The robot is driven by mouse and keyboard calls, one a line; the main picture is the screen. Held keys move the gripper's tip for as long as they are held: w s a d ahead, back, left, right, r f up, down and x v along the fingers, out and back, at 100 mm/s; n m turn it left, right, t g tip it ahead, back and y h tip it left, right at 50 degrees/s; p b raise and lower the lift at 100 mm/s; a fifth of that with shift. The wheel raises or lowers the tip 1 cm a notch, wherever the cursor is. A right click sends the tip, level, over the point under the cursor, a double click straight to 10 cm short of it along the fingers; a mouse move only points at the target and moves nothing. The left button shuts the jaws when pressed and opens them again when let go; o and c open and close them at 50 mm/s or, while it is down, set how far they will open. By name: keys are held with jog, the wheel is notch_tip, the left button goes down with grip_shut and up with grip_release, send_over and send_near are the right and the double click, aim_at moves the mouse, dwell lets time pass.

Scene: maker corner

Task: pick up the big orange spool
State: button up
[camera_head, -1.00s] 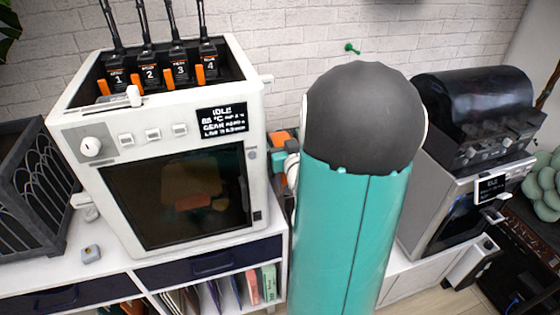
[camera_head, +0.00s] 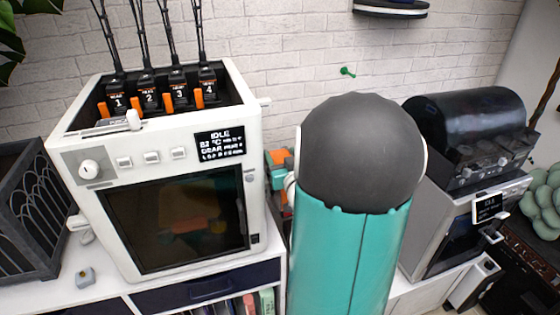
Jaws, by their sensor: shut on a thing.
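No big orange spool can be made out for certain. My teal arm link with its dark rounded joint (camera_head: 362,152) fills the middle of the view and hides what is behind it. A small orange and teal patch (camera_head: 277,160) shows between the white machine and my arm, mostly covered; I cannot tell what it is. My gripper is not visible.
A white printer-like machine (camera_head: 160,165) with numbered black heads stands on the cabinet at left. A dark crate (camera_head: 25,215) is beside it. A grey machine with a display (camera_head: 445,235) stands at right, with a black-domed unit (camera_head: 468,115) above it.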

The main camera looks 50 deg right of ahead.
jog(key=s+d, duration=0.4)
jog(key=d, duration=0.3)
jog(key=s+d, duration=0.4)
jog(key=d, duration=0.4)
jog(key=shift+s+d, duration=0.15)
jog(key=shift+s, duration=0.05)
jog(key=shift+r, duration=0.1)
dwell(0.5)
